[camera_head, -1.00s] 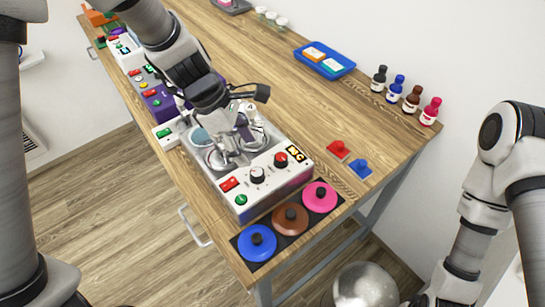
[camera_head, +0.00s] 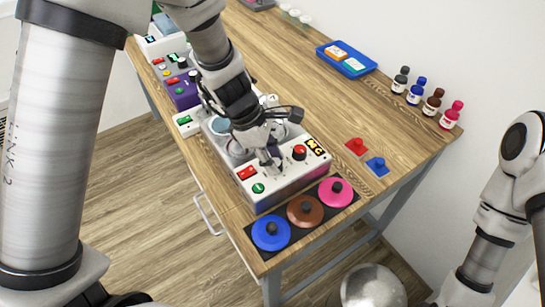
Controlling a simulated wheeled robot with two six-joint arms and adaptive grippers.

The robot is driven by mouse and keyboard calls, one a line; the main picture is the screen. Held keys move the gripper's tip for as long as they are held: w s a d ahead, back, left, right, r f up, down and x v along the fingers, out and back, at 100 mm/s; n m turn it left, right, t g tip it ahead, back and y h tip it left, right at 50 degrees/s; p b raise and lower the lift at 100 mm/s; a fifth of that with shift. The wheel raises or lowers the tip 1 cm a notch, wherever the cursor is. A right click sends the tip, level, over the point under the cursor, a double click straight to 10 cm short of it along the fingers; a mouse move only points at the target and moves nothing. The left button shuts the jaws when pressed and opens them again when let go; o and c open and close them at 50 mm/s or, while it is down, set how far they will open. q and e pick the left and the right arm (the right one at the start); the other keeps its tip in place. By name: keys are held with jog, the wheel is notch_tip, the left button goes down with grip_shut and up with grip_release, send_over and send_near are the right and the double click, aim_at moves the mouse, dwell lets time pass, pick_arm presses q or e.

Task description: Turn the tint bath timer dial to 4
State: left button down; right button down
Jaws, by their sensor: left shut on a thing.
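The tint bath (camera_head: 283,190) is a white box with round wells on top, near the front end of the wooden bench. Its sloping panel has a red switch (camera_head: 246,173), a green button (camera_head: 258,188) and a red knob (camera_head: 299,152). My left gripper (camera_head: 273,164) reaches down over the panel and is shut on the dark dial between the red switch and the red knob. The fingers hide most of that dial, so its pointer and setting cannot be read. My right arm (camera_head: 495,215) is at the right; its gripper is out of view.
Blue, brown and pink lids (camera_head: 305,210) lie on a dark mat at the bench's front edge. Red (camera_head: 356,146) and blue (camera_head: 376,166) small pieces, several bottles (camera_head: 433,101) and a blue tray (camera_head: 346,60) stand to the right. Other devices (camera_head: 180,90) stand behind left.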

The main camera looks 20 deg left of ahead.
pick_arm(q)
jog(key=shift+s+f, duration=0.1)
jog(key=m+g+p, duration=0.1)
jog(key=m+p, duration=0.2)
jog(key=m, duration=0.1)
jog(key=shift+g, duration=0.4)
jog(key=m+g+p, duration=0.1)
jog(key=m, duration=0.1)
jog(key=m+y+p, duration=0.1)
jog(key=m+p, duration=0.1)
jog(key=m, duration=0.1)
jog(key=shift+d+m+g+p, duration=0.1)
jog(key=shift+m+g+p, duration=0.2)
jog(key=shift+g, duration=0.1)
jog(key=m+y+p, duration=0.1)
jog(key=m, duration=0.1)
jog(key=m+g+y+p, duration=0.1)
jog(key=m, duration=0.2)
jog(key=shift+w+d, duration=0.1)
jog(key=shift+w, duration=0.1)
jog(key=shift+d+f+m+g+y+p, duration=0.15)
jog(key=shift+m+y+p, duration=0.35)
jog(key=shift+m, duration=0.7)
jog(key=shift+a+m+g+y+p, duration=0.15)
jog(key=shift+m+y+p, duration=0.3)
jog(key=shift+m, duration=0.75)
jog(key=shift+d, duration=0.1)
jog(key=c, duration=0.8)
grip_release()
jog(key=shift+w, duration=0.1)
